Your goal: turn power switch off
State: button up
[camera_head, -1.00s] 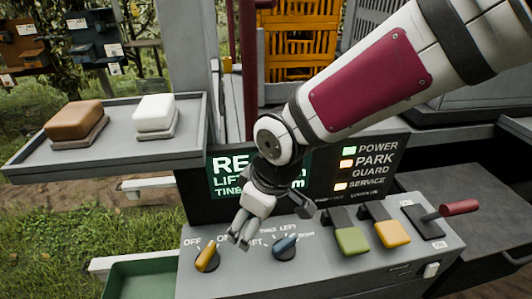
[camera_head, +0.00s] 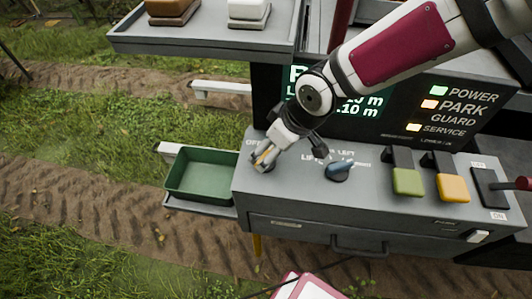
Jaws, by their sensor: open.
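The power switch is a yellow rotary knob (camera_head: 264,156) at the left end of the grey control panel, partly hidden by my gripper. Its "OFF" label shows in part at the upper left; the "ON" label is hidden. My gripper (camera_head: 291,152) is open, its fingers spread over the left part of the panel. One pale finger overlaps the yellow knob; I cannot tell whether it touches. The dark finger is to the right, near the blue knob. The POWER lamp (camera_head: 439,91) is lit green.
A green tray (camera_head: 197,191) is at left. The display (camera_head: 342,107) stands behind, partly covered by my arm.

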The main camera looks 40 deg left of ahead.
aim_at(266, 155)
jog(key=shift+p+x, duration=0.45)
jog(key=shift+x, duration=2.25)
jog(key=c, duration=1.2)
